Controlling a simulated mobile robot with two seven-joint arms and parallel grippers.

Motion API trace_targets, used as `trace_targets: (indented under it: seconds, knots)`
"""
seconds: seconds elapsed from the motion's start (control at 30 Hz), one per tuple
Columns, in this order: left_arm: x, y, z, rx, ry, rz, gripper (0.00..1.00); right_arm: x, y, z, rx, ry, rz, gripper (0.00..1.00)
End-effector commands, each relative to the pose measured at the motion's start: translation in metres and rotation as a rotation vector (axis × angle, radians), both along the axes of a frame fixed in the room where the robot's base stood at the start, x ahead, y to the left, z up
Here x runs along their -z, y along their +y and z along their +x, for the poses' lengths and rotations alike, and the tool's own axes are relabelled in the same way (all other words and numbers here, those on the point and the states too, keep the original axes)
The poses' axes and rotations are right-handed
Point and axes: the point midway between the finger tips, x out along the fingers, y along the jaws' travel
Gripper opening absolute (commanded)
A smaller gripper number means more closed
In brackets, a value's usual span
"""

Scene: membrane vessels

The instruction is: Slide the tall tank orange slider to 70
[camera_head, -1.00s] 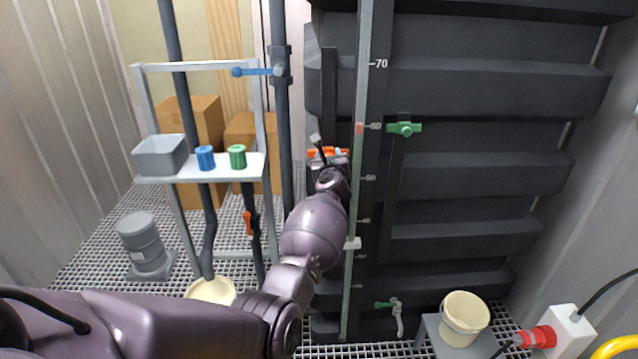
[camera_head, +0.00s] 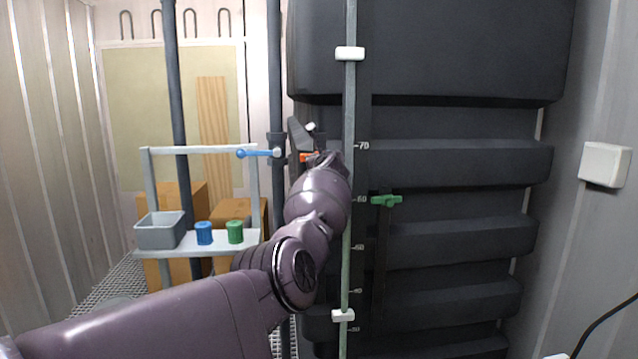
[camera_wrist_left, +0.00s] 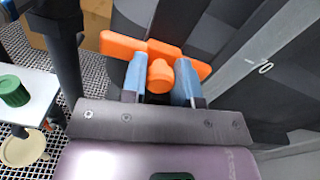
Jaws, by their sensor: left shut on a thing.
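The orange slider (camera_head: 308,157) shows only in part in the head view, at the left edge of the tall dark tank (camera_head: 440,120). It looks slightly below the level of the 70 mark (camera_head: 362,146) on the tank's scale. My left gripper (camera_head: 319,158) hides much of it. In the left wrist view the slider's orange bar (camera_wrist_left: 125,45) lies across my left gripper (camera_wrist_left: 161,80). The two blue-grey fingers are shut on its round orange knob (camera_wrist_left: 160,75). The 70 mark (camera_wrist_left: 266,68) also shows there, to the right. My right gripper is not in view.
A pale vertical gauge tube (camera_head: 346,230) with white clamps stands right of my arm. A shelf (camera_head: 190,245) holds a grey bin and two small cups.

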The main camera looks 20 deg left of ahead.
Motion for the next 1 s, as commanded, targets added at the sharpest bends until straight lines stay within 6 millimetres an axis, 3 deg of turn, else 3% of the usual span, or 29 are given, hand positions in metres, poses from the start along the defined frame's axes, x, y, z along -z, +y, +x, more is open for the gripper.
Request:
trace_targets:
  seconds: [0.03,0.23,0.73,0.77,0.9,1.0]
  knots:
    - [-0.011,0.0,0.001,0.0,-0.004,0.001,0.0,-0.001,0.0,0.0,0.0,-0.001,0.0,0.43]
    - [-0.03,0.001,0.003,0.0,-0.005,0.002,0.0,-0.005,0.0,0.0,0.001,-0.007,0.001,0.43]
    - [-0.039,0.001,0.004,-0.001,-0.008,0.004,0.0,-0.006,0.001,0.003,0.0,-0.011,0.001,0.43]
    - [-0.04,0.001,0.004,-0.001,-0.01,0.004,0.3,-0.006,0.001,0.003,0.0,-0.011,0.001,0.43]
    - [-0.039,0.001,0.004,-0.001,-0.007,0.003,0.51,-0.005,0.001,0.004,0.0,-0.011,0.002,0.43]
    - [-0.037,0.001,0.004,-0.001,-0.006,0.002,0.54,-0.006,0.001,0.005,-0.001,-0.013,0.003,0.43]
